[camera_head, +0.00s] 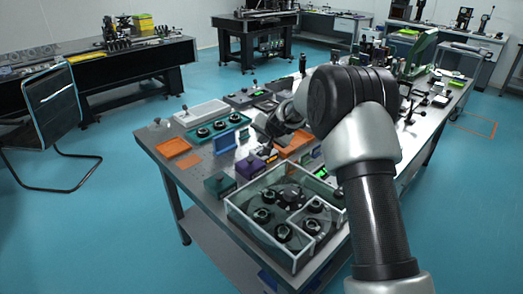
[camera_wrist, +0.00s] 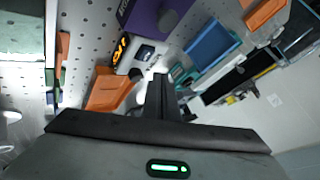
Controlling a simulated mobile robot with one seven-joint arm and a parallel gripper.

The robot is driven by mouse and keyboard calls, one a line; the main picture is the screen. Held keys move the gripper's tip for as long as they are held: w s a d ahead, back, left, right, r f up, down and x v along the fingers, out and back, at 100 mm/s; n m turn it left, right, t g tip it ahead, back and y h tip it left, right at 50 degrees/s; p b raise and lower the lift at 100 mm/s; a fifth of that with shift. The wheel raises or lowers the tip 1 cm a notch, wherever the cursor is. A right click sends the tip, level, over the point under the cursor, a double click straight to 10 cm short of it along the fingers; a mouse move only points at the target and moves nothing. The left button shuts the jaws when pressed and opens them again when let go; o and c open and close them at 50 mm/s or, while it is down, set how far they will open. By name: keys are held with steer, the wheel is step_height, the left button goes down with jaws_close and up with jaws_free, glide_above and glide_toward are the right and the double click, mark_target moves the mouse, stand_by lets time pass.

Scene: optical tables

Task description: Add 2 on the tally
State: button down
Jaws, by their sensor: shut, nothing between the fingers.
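A small white and dark device (camera_wrist: 143,55) lies just ahead of my fingertips in the wrist view. A dark panel with glowing orange marks (camera_wrist: 120,48) is beside it. I cannot read the marks or tell for certain which of these is the tally. My gripper (camera_wrist: 160,78) is shut and empty, its fingertips pointing at the white device; I cannot tell whether they touch it. In the head view my gripper (camera_head: 265,145) is over the table's middle, near a purple box (camera_head: 250,166), and my arm hides part of what lies around it.
The purple box also shows in the wrist view (camera_wrist: 150,14). An orange part (camera_wrist: 108,92) and a blue tray (camera_wrist: 211,45) are close by. A clear-walled case (camera_head: 238,216) with black round parts stands at the table's front. A teal tray (camera_head: 243,119) lies further back.

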steer(key=shift+r+p, duration=0.75)
steer(key=shift+r, duration=0.75)
steer(key=shift+r, duration=0.1)
steer(key=s+d+r+n+g+p, duration=0.1)
steer(key=s+d+r+n+p, duration=0.15)
steer(key=s+r, duration=0.75)
steer(key=s+d+r+n+p, duration=0.1)
steer(key=s+d+r+p, duration=0.15)
steer(key=s+r, duration=0.75)
steer(key=s+d+r+h+p, duration=0.1)
steer(key=s+d+r, duration=0.1)
steer(key=s, duration=0.8)
steer(key=s+d+r+n+g+h+p, duration=0.1)
steer(key=s+d, duration=0.4)
steer(key=s, duration=0.5)
steer(key=s+d+r+g+h+p, duration=0.1)
steer(key=s+d+r+p, duration=0.1)
steer(key=s, duration=0.8)
steer(key=shift+d+r+p, duration=0.3)
steer(key=shift+d+r, duration=0.25)
steer(key=shift+d, duration=0.15)
